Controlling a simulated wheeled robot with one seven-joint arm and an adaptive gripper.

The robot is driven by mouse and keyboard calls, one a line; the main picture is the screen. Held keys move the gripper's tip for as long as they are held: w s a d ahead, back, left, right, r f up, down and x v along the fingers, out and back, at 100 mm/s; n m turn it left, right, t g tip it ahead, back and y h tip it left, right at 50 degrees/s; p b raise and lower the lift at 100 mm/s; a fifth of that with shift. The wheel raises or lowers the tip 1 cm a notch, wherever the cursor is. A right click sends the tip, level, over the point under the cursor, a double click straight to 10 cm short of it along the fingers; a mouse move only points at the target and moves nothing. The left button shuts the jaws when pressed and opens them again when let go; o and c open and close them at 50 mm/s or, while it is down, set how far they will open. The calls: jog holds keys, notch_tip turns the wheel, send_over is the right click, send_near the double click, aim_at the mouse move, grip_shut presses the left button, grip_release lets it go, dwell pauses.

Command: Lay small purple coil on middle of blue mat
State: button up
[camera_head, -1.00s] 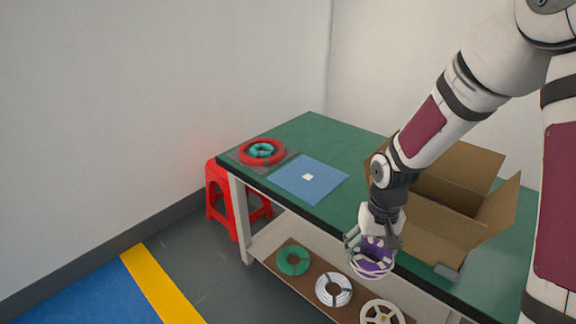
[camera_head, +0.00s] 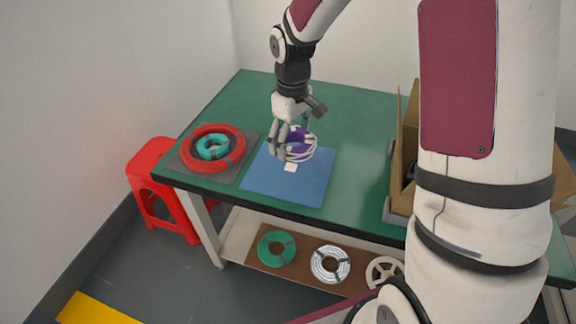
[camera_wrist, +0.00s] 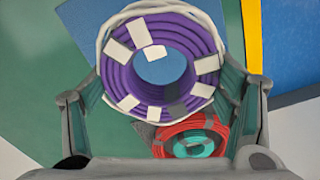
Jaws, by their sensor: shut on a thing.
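The small purple coil (camera_head: 300,150), with white ties, hangs in my gripper (camera_head: 291,148), over the upper right part of the blue mat (camera_head: 290,190). In the wrist view the purple coil (camera_wrist: 160,85) is held between the two fingers of my gripper (camera_wrist: 162,95), with blue mat showing through its hole. The exact height of the coil above the mat is hard to tell.
A red coil (camera_head: 212,166) with a teal coil (camera_head: 212,147) inside it lies on a grey mat left of the blue mat. A cardboard box (camera_head: 399,165) stands to the right. A red stool (camera_head: 150,168) stands left of the table. The lower shelf holds several coils.

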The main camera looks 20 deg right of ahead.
aim_at(289, 166)
jog(key=shift+w+a+r+n, duration=0.1)
jog(key=shift+w+r+n, duration=0.15)
jog(key=shift+w+n, duration=0.25)
jog(key=shift+w+r+n, duration=0.2)
jog(key=shift+w+n, duration=0.25)
jog(key=shift+n, duration=0.05)
jog(key=shift+o, duration=0.2)
notch_tip(289, 166, down, 9)
jog(key=shift+f+b, duration=0.1)
jog(key=shift+b, duration=0.65)
jog(key=shift+f, duration=0.15)
jog(key=shift+c, duration=0.2)
jog(key=o, duration=1.2)
jog(key=shift+o, duration=0.2)
